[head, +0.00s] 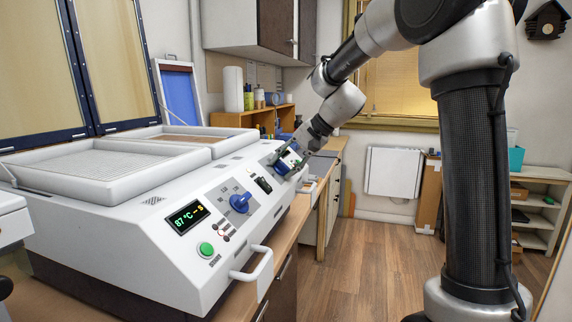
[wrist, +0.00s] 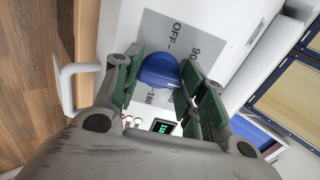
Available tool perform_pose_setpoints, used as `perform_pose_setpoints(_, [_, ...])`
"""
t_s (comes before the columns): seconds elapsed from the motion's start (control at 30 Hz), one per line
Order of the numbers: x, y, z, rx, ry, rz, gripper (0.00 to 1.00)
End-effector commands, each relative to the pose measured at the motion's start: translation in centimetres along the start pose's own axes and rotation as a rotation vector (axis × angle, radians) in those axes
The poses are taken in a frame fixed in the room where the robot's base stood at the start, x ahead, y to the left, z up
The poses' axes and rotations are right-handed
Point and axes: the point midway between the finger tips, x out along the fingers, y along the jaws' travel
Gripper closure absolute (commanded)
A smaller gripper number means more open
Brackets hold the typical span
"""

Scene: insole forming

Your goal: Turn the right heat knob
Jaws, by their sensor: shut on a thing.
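The right heat knob (wrist: 160,70) is blue and sits on a grey dial plate (wrist: 152,28) marked OFF, 90 and 160. In the head view the right knob (head: 281,169) shows at the far end of the white machine's front panel, partly hidden by my gripper (head: 290,160). In the wrist view the green-padded fingers of my gripper (wrist: 162,76) stand on both sides of the knob, shut on it. A small display with green digits (wrist: 163,127) lies below the knob; its reading is too small to be sure of.
The white machine (head: 140,225) also carries a left blue knob (head: 240,203), a display (head: 187,217) starting with 87 °C and a green button (head: 206,249). White handles (head: 254,264) jut out from its front.

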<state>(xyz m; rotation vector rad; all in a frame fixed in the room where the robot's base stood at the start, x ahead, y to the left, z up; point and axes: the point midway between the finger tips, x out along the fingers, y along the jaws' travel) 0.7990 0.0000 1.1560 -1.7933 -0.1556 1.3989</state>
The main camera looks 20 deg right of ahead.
Motion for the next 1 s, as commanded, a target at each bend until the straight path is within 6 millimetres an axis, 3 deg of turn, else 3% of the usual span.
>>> perform_pose_setpoints(0.27, [-0.01,0.02,0.01,-0.172,0.0,0.001,0.83])
perform_pose_setpoints(1.0, [-0.02,0.04,0.0,-0.871,-0.001,0.001,0.83])
